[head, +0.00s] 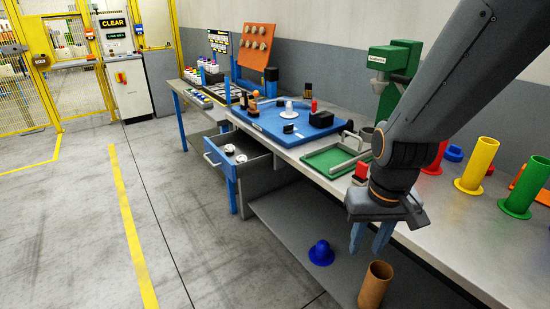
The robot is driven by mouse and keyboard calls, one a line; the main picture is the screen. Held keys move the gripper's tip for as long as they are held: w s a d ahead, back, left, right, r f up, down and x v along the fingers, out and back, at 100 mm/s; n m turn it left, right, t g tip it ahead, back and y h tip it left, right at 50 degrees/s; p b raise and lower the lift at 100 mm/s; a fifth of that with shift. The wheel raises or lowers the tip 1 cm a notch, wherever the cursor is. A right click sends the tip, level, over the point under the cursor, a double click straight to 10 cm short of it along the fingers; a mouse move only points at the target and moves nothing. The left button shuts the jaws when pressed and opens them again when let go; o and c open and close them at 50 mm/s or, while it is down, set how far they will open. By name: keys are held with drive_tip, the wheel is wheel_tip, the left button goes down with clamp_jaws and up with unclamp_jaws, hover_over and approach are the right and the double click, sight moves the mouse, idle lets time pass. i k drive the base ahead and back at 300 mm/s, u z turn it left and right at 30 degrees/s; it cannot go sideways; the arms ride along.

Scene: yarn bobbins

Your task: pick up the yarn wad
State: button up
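I cannot make out a yarn wad for certain in the head view. My gripper (369,247) hangs at the front edge of the workbench (460,240), pointing down. Its two blue-grey fingers stand apart with a gap between them, and nothing shows in the gap. Below it, a brown cardboard tube (375,285) stands upright on the lower shelf (290,225). A blue flanged piece (321,253) sits on the same shelf, left of the tube. My arm hides part of the bench behind it.
Red (436,158), yellow (477,166) and green (524,188) flanged tubes stand on the bench at right. A green tray (335,157) and a blue board (285,125) lie farther left. An open drawer (228,160) juts out holding small items. The floor at left is clear.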

sight(229, 149)
drive_tip(key=u, duration=1.2)
drive_tip(key=i, duration=1.1)
drive_tip(key=u, duration=0.4)
drive_tip(key=i, duration=0.95)
drive_tip(key=z, duration=1.3)
drive_tip(key=i, duration=0.75)
drive_tip(key=z, duration=0.85)
